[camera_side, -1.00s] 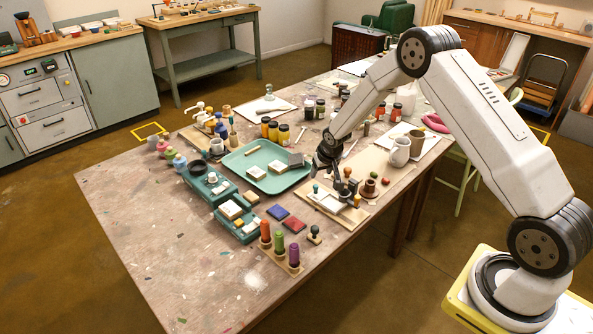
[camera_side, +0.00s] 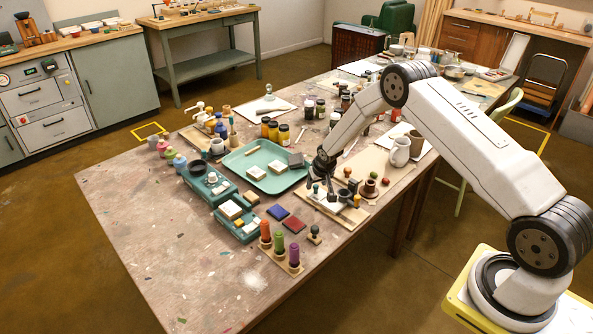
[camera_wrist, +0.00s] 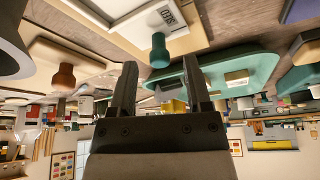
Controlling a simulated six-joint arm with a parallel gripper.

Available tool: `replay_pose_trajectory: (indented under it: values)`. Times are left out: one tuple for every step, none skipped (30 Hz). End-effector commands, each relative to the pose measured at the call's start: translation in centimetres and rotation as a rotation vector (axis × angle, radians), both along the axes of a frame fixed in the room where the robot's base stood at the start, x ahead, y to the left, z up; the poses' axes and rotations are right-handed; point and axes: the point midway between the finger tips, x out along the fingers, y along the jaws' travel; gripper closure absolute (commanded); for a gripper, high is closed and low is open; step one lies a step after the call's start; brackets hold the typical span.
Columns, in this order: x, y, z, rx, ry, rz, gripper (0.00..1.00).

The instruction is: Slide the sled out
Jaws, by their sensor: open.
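A wooden board (camera_side: 352,219) near the table's right edge carries a white plate (camera_side: 325,204) and a small teal knob (camera_side: 315,188). I take this to be the sled assembly, though I cannot tell its parts apart surely. In the wrist view a white plate with dark lettering (camera_wrist: 165,13) lies in a pale frame, and the teal knob (camera_wrist: 159,50) stands at its edge. My gripper (camera_side: 330,195) is open and low over the board; in the wrist view its two fingers (camera_wrist: 161,75) point toward the knob, with nothing visibly held.
A teal tray (camera_side: 240,160) with blocks lies left of my gripper. Blue and red pads (camera_side: 286,217), a rack of coloured handles (camera_side: 280,254) and a white jug (camera_side: 400,152) stand around. A brown knobbed piece (camera_side: 370,188) is close on the right. The table's front left is mostly clear.

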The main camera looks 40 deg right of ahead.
Motion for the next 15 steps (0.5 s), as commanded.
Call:
replay_pose_trajectory:
  values:
    - [0.08,-0.05,-0.22,0.000,0.000,0.000,0.37]
    - [0.11,-0.07,-0.31,0.000,0.000,0.000,0.37]
    - [0.16,-0.09,-0.40,0.000,0.000,0.000,0.37]
    - [0.17,-0.09,-0.46,0.000,0.000,0.000,0.37]
    - [0.19,-0.10,-0.51,0.000,0.000,0.000,0.37]
    - [0.19,-0.10,-0.54,0.000,0.000,0.000,0.37]
    - [0.20,-0.10,-0.56,0.000,0.000,0.000,0.37]
    - [0.20,-0.11,-0.55,0.000,0.000,0.000,0.37]
    - [0.20,-0.09,-0.56,0.000,0.000,0.000,0.37]
    - [0.20,-0.11,-0.55,0.000,0.000,0.000,0.37]
    - [0.20,-0.10,-0.55,0.000,0.000,0.000,0.37]
    - [0.20,-0.10,-0.55,0.000,0.000,0.000,0.37]
    - [0.20,-0.10,-0.55,0.000,0.000,0.000,0.37]
    - [0.20,-0.09,-0.54,0.000,0.000,0.000,0.44]
    - [0.20,-0.09,-0.54,0.000,0.000,0.000,0.56]
